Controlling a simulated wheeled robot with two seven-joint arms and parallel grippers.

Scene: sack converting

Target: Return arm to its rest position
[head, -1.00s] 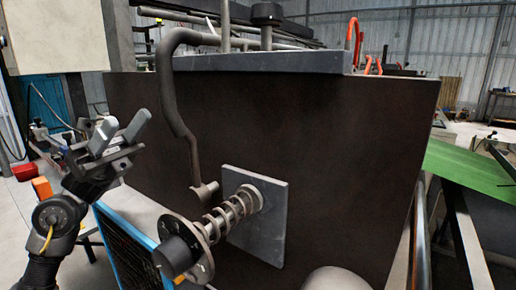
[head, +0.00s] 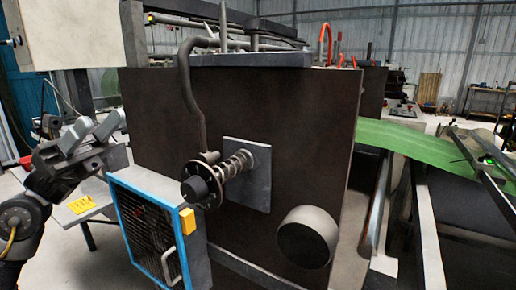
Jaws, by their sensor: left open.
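My left gripper (head: 112,126) is at the left of the head view, raised in front of the dark machine's left side. Its two grey fingers stand apart with nothing between them. The arm comes in from the left edge, with a round dark joint low in the corner. The gripper appears apart from the machine, though the exact gap is hard to tell. My right gripper is not in view.
A large dark brown machine box (head: 270,110) fills the middle. A spring-loaded shaft (head: 236,165) and a grey cylinder (head: 307,237) stick out from it. A blue-framed unit (head: 150,235) stands below. Green sheet (head: 410,142) runs at right. Grey floor shows lower left.

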